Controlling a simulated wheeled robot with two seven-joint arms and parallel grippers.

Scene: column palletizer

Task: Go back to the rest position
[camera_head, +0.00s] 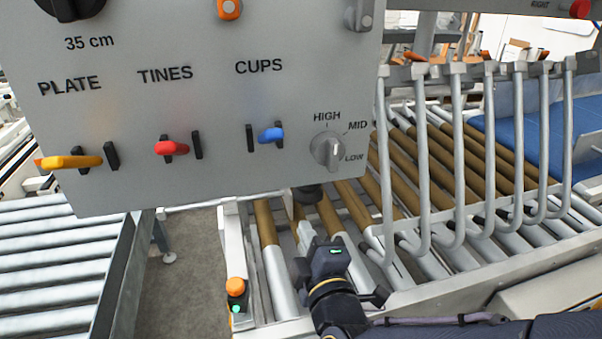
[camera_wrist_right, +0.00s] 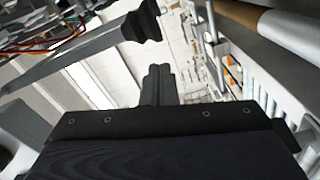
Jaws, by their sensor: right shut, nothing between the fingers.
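My right gripper (camera_head: 308,238) is below the grey control panel (camera_head: 215,190), in front of the rollers, with its arm coming in from the lower right. In the right wrist view its fingers (camera_wrist_right: 158,85) are together with nothing between them. The gripper appears apart from the panel. My left gripper is not in view.
The panel carries a yellow PLATE lever (camera_head: 70,161), a red TINES lever (camera_head: 171,148), a blue CUPS lever (camera_head: 270,134) and a HIGH/MID/LOW knob (camera_head: 328,149). Curved grey tines (camera_head: 459,150) stand at right. An orange-topped button post (camera_head: 236,288) is left of my wrist.

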